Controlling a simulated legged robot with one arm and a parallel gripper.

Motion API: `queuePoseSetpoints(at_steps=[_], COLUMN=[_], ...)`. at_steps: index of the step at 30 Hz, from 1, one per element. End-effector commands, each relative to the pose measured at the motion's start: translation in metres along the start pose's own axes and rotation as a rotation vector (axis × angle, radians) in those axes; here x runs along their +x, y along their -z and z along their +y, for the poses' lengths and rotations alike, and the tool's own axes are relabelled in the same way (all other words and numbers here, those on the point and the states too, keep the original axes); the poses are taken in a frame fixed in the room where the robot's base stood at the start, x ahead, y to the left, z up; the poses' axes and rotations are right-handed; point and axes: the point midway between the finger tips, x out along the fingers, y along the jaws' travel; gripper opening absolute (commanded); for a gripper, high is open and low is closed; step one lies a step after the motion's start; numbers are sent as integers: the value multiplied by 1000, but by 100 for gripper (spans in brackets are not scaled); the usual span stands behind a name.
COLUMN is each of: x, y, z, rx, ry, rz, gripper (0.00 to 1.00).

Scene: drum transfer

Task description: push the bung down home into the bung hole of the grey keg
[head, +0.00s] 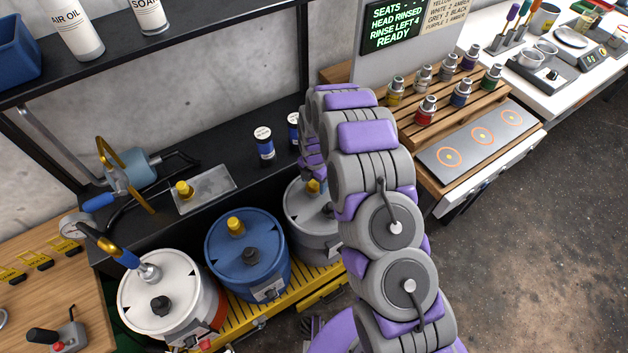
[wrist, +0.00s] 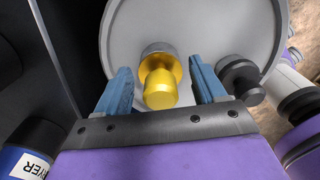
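The grey keg (head: 308,226) stands at the right end of the row of kegs, partly hidden behind my arm. Its pale grey top (wrist: 215,25) fills the upper wrist view. The yellow bung (head: 314,186) stands on the keg's top at a grey ring, the bung hole's collar (wrist: 158,47). In the wrist view the bung (wrist: 161,85) sits between my two blue fingers. My gripper (wrist: 160,72) is open, with a visible gap on each side of the bung. How deep the bung sits in the hole cannot be told. The head view hides my gripper behind my arm.
A dark knob fitting (wrist: 238,80) rises from the keg top just right of my right finger. The blue keg (head: 247,262) and white keg (head: 160,300) stand to the left on a yellow grate. A blue-labelled can (wrist: 35,150) is at the wrist view's lower left.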

Motion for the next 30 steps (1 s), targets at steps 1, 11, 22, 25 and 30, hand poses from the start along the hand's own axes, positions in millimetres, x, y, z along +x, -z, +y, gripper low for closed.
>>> queuePoseSetpoints(at_steps=[1, 11, 22, 25, 30], x=[0, -2, -35, -56, -94], y=[0, 0, 0, 0, 0], z=[0, 0, 0, 1, 1], rx=[0, 0, 0, 0, -1], ry=[0, -2, -2, -4, -4], rz=[0, -1, -1, -2, -2], gripper=[75, 83, 83, 83, 83])
